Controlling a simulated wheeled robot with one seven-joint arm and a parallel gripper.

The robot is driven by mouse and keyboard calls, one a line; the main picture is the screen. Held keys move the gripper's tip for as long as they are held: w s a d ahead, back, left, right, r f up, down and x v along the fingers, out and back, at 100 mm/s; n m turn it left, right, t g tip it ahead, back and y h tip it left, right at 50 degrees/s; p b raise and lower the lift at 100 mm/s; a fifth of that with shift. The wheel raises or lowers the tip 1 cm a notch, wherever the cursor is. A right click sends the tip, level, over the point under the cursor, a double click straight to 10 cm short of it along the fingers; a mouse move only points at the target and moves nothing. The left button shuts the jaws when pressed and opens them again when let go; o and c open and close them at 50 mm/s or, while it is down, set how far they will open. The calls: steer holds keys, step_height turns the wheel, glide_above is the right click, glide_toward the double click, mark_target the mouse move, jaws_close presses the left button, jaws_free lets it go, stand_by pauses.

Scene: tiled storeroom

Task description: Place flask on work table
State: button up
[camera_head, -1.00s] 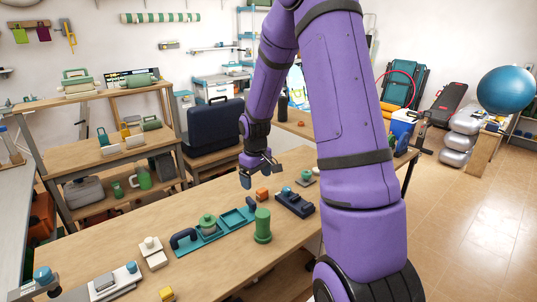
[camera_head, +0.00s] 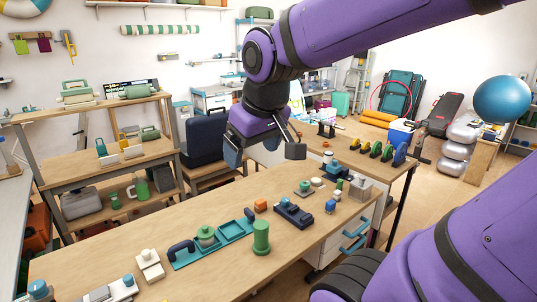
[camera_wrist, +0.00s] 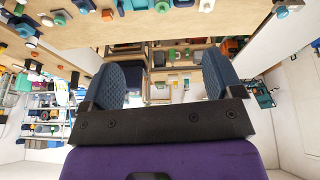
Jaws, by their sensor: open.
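My gripper (camera_head: 264,152) is open and empty, raised above the far side of the long wooden work table (camera_head: 205,272). Its two blue pads stand wide apart in the wrist view (camera_wrist: 170,80), with nothing between them. A green upright cylinder (camera_head: 261,238) stands on this table, below the gripper and apart from it. A green bottle-like vessel (camera_head: 139,189) stands on the lower shelf at the left, beside a smaller green cup (camera_head: 115,201). I cannot tell for sure which of these is the flask.
A teal tray (camera_head: 232,229) and a dark blue block-like holder (camera_head: 293,213) sit on the table. A shelf unit (camera_head: 66,177) with a dark blue case (camera_head: 204,139) beside it stands behind. A second wooden table (camera_head: 345,155) with several items is at the right.

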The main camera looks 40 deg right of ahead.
steer(key=s+a+r, duration=0.1)
steer(key=s+a, duration=0.1)
steer(key=s, duration=0.4)
steer(key=shift+s+r+t+y, duration=0.15)
steer(key=shift+s+t+y, duration=0.15)
steer(key=shift+t, duration=0.1)
